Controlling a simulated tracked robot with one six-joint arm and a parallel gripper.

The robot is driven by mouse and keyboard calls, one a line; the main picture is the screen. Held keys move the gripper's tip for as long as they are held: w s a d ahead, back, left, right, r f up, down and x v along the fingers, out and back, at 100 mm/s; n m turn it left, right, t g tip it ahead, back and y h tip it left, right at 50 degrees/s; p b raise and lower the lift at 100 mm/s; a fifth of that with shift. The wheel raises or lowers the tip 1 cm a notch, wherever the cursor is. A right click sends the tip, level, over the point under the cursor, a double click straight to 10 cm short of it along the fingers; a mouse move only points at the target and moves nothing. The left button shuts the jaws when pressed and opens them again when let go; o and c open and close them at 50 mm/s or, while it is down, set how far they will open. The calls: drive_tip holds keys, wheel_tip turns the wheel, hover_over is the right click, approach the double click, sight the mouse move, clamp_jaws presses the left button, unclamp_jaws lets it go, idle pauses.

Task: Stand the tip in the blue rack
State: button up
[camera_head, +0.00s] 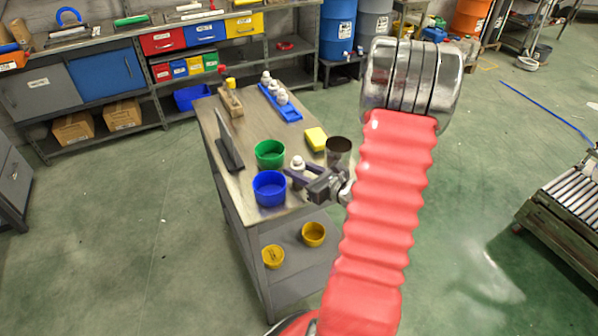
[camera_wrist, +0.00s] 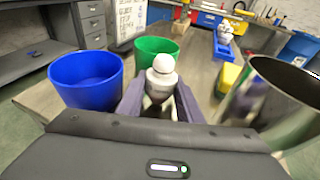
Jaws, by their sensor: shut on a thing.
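My gripper (camera_head: 303,177) is over the near part of the workbench, right of the blue bin, with its purple fingers shut on a white tip (camera_head: 298,162) with a round ball top. In the wrist view the tip (camera_wrist: 162,76) stands upright between the fingers (camera_wrist: 158,104); its lower end is hidden by the gripper. The blue rack (camera_head: 292,115) lies at the far right of the bench and holds several similar white pieces. In the wrist view the rack (camera_wrist: 223,52) is ahead and to the right, well apart from my gripper.
A blue bin (camera_head: 269,188), a green bin (camera_head: 269,153), a dark metal cup (camera_head: 339,148) and a yellow block (camera_head: 316,139) stand close around my gripper. A wooden block (camera_head: 231,100) and a dark upright panel (camera_head: 229,150) are on the left. The bench middle (camera_head: 250,117) is clear.

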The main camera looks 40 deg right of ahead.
drive_tip(key=shift+f, duration=0.5)
drive_tip(key=shift+f, duration=0.1)
drive_tip(key=o, duration=1.2)
drive_tip(key=shift+o, duration=0.2)
drive_tip(key=shift+s+r, duration=0.2)
drive_tip(key=shift+s, duration=0.15)
drive_tip(key=v, duration=1.1)
drive_tip(key=shift+s, duration=0.15)
